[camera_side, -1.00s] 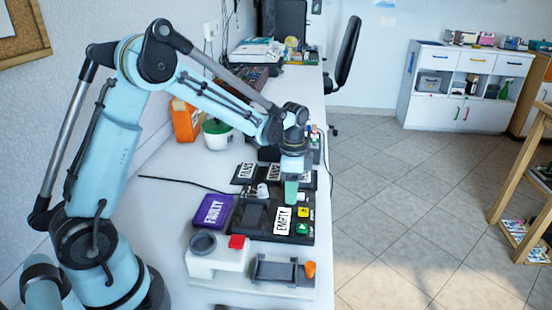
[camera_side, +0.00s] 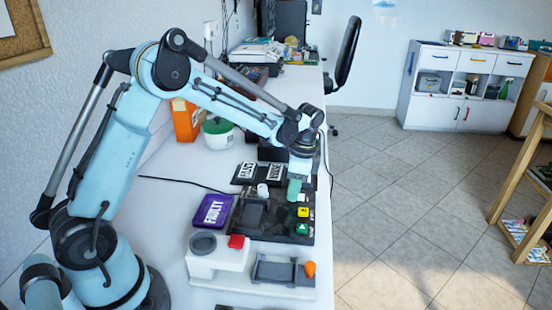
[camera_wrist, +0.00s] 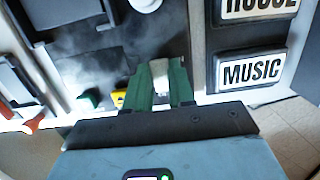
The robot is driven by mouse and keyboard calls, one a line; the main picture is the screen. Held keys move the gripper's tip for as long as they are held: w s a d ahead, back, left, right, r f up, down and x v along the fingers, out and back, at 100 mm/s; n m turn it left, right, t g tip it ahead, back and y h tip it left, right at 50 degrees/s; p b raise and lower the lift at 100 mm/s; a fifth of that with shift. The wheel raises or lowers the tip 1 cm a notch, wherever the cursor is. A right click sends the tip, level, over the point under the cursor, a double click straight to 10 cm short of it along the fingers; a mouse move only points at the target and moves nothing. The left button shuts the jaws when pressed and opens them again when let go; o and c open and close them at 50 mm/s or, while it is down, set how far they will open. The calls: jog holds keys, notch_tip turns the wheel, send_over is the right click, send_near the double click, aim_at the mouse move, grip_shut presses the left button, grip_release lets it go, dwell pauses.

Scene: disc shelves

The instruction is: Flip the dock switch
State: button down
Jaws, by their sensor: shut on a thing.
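The black dock panel (camera_side: 270,225) lies on the white bench in the side view. It carries a yellow square (camera_side: 303,212) and a green square (camera_side: 302,229) along its right edge. My gripper (camera_side: 294,192) points down at the panel's far right part, just beyond the yellow square. In the wrist view, its green fingers (camera_wrist: 161,88) are shut on a small pale piece (camera_wrist: 160,66), which looks like the dock switch. The fingers hide most of it, so its position is unclear. A white knob (camera_wrist: 145,3) stands on the panel at the top of the wrist view.
Black labelled shelves, one reading MUSIC (camera_wrist: 251,72), lie behind the panel. A purple FAULTY box (camera_side: 213,210) is at its left. A white unit with a red button (camera_side: 237,241) and an orange knob (camera_side: 310,268) stands in front. The bench edge is close on the right.

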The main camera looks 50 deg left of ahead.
aim_at(300, 197)
jog(key=c, duration=1)
grip_release()
jog(key=shift+o, duration=0.2)
notch_tip(300, 197, up, 12)
jog(key=w+d, duration=0.1)
jog(key=shift+w+d, duration=0.15)
jog(key=shift+w, duration=0.05)
jog(key=shift+s, duration=0.1)
jog(key=s+d+n+t, duration=0.2)
jog(key=s+n+t, duration=0.2)
jog(key=s, duration=0.4)
jog(key=s+d+n+t+h, duration=0.1)
jog(key=s+n+t, duration=0.3)
jog(key=s, duration=0.4)
jog(key=shift+d+f+n, duration=0.3)
jog(key=shift+d+n, duration=0.1)
jog(key=shift+n, duration=0.1)
